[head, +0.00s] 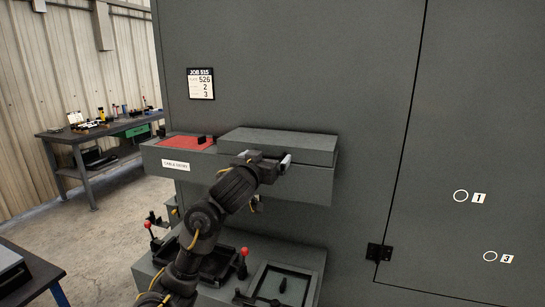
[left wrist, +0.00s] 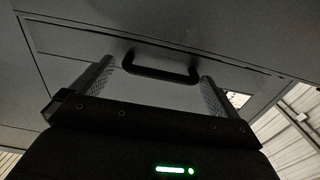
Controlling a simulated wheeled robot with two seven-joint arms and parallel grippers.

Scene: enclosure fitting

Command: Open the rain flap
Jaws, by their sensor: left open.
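A grey raised lid (head: 280,143), which looks like the rain flap, lies level and closed on the right part of the cable entry box (head: 305,184). My left gripper (head: 270,158) is open at the front of this lid, and the arm hides part of the box front. In the left wrist view, a black bar handle (left wrist: 160,72) sits on a grey panel, between and beyond the spread fingertips of the gripper (left wrist: 154,82). I cannot tell whether the fingers touch it. My right gripper is not in view.
A red panel (head: 178,143) with a black knob lies left of the lid. Below stands a lower unit (head: 309,262) with red-knobbed levers (head: 243,252). The tall grey cabinet (head: 365,100) closes off the back.

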